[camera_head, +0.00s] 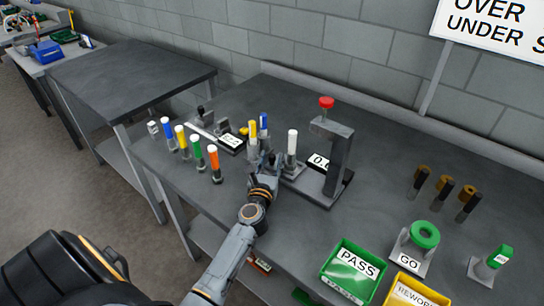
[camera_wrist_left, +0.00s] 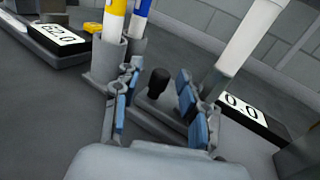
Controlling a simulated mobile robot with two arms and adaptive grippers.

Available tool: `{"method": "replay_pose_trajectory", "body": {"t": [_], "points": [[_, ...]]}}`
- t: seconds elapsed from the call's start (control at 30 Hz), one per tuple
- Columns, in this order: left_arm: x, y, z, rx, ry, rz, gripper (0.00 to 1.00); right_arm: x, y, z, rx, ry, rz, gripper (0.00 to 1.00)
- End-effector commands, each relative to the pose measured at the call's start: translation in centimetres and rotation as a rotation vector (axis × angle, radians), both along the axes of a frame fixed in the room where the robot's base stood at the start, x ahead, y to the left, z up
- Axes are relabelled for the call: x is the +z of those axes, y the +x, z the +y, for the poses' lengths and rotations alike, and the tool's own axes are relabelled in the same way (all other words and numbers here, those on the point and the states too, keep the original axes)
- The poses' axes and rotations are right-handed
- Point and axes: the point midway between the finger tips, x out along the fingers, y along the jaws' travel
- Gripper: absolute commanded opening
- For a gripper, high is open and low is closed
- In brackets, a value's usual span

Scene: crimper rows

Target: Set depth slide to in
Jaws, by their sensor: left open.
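A black knob (camera_wrist_left: 158,82) stands up from a grey base, and it looks like the handle of the depth slide. No label on it can be read, and I cannot tell its in and out ends. My left gripper (camera_head: 265,167) is open, with its blue-padded fingers on either side of the knob in the left wrist view. No contact is clear there. In the head view the gripper hides the knob. My right gripper is not in view.
Close by stand a yellow-topped post (camera_head: 253,129), a blue-topped post (camera_head: 264,122) and a white-topped post (camera_head: 292,143). A press with a red knob (camera_head: 326,102) is right of them. Several coloured handles stand to the left. A green PASS bin (camera_head: 332,274) is at the front.

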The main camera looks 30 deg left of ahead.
Motion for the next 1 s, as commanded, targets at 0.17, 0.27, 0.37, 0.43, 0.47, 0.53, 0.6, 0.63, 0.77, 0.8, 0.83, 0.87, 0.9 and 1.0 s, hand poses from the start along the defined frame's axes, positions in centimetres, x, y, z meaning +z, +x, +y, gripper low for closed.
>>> {"method": "replay_pose_trajectory", "body": {"t": [0.17, 0.27, 0.37, 0.43, 0.47, 0.53, 0.6, 0.63, 0.77, 0.8, 0.83, 0.87, 0.9, 1.0], "points": [[0.0, 1.2, 0.5, 0.0, 0.001, 0.0, 0.42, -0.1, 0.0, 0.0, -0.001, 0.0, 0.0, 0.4], [0.0, 1.3, 0.6, 0.0, 0.001, 0.0, 0.42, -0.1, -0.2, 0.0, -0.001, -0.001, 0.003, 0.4], [0.0, 1.3, 0.5, 0.0, 0.001, 0.0, 0.42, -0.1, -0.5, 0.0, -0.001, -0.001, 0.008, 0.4], [0.0, 1.3, 0.5, 0.0, 0.001, 0.0, 0.42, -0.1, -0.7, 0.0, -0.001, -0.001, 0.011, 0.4], [0.0, 1.3, 0.5, 0.0, 0.001, 0.0, 0.4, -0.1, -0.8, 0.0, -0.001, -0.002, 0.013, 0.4], [0.0, 1.3, 0.5, 0.0, 0.001, 0.0, 0.26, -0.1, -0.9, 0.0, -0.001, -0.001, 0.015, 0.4], [0.0, 1.3, 0.5, 0.0, 0.001, 0.0, 0.11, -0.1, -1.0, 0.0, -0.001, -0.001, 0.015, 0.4], [0.0, 1.3, 0.5, 0.0, 0.001, 0.0, 0.05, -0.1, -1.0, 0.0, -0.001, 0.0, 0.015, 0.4], [0.0, 1.3, 0.5, 0.0, 0.001, 0.0, 0.0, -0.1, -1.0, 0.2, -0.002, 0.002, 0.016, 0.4], [0.0, 1.3, 0.5, 0.0, 0.001, 0.0, 0.0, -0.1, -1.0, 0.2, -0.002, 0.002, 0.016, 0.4], [0.0, 1.3, 0.5, 0.0, 0.001, 0.0, 0.0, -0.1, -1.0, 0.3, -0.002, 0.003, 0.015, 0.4], [0.0, 1.3, 0.5, 0.0, 0.001, 0.0, 0.0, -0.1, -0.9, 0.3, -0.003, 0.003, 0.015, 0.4], [0.0, 1.3, 0.5, 0.0, 0.001, 0.001, 0.0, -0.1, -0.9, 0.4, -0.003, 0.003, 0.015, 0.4], [-0.1, 1.2, 0.0, -0.002, -0.002, 0.001, 0.0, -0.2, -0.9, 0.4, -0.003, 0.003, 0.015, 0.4]]}}
